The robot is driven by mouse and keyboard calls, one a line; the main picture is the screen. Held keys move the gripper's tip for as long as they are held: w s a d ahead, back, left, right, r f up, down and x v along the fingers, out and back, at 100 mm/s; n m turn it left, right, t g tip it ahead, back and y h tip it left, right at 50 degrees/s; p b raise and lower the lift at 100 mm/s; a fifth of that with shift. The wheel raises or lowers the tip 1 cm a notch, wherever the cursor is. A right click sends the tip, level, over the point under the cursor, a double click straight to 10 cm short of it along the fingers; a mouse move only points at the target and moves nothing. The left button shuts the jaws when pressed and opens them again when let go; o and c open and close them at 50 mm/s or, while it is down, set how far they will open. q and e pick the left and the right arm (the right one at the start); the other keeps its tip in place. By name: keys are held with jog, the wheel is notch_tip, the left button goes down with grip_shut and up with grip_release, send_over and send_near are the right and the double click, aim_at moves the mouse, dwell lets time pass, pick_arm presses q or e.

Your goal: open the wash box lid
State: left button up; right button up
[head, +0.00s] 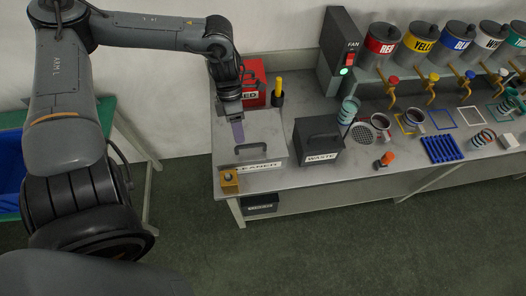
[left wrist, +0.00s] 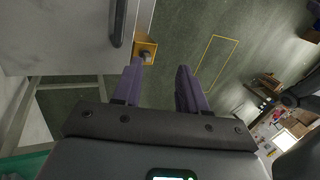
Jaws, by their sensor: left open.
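The wash box (head: 258,168), a grey box labelled CLEANER, stands at the bench's left end. Its flat grey lid (head: 262,128) looks shut and has a dark bar handle (head: 250,148) near the front. My left gripper (head: 238,138) points down over the lid, behind the handle in the head view. In the left wrist view, its purple fingers (left wrist: 159,70) are apart with nothing between them. My right gripper is not in view.
A small yellow-brown block (head: 229,180) sits at the box's front left corner. A dark WASTE box (head: 318,147) stands right of the wash box, and a red box (head: 254,84) stands behind. A yellow-handled tool (head: 279,90) stands nearby. Open floor (head: 300,245) lies in front.

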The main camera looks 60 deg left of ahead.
aim_at(248, 145)
pick_arm(q)
jog(key=w+a+m+y+b, duration=0.1)
jog(key=w+a+y+b, duration=0.2)
jog(key=w+b, duration=0.1)
jog(key=shift+t, duration=0.3)
jog(key=f, duration=0.3)
jog(key=d+f+b, duration=0.1)
jog(key=f, duration=0.3)
jog(key=d+f, duration=0.1)
jog(key=f, duration=0.2)
jog(key=shift+s+f+b, duration=0.3)
jog(key=shift+s, duration=0.1)
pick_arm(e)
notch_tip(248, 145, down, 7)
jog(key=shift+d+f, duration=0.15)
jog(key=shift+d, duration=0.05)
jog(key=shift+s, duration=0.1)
pick_arm(q)
jog(key=shift+c, duration=0.3)
grip_shut()
